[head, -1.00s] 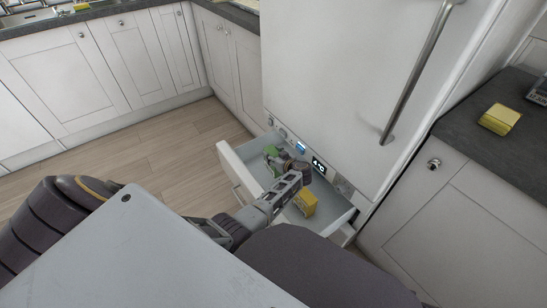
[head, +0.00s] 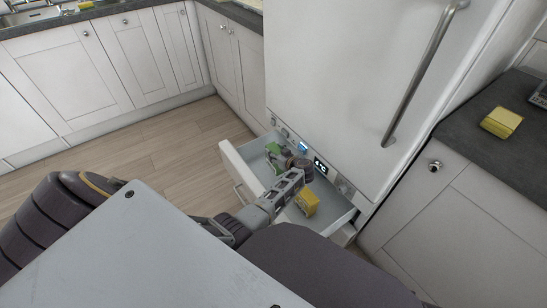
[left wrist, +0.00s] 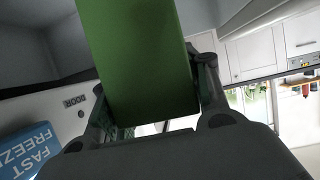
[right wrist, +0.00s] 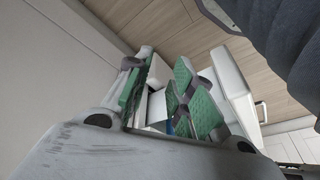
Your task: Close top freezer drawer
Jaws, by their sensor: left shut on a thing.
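The top freezer drawer (head: 240,167) is pulled out below the tall white fridge door. Its white front with a handle faces left, and its grey inside is visible. My left gripper (head: 286,158) is over the drawer's far part, shut on a green box (head: 273,149). The green box (left wrist: 140,60) fills the space between its fingers in the left wrist view. A yellow box (head: 307,202) sits in the drawer near my left arm. My right gripper (right wrist: 165,100) is open, its green-padded fingers apart. The drawer front (right wrist: 236,85) shows beyond it. The head view does not show it.
The fridge door (head: 350,70) has a long metal handle. A blue fast-freeze label (left wrist: 28,150) is close to my left gripper. A dark worktop (head: 505,150) with a yellow item (head: 501,122) is at right. Wooden floor (head: 170,150) is clear at left.

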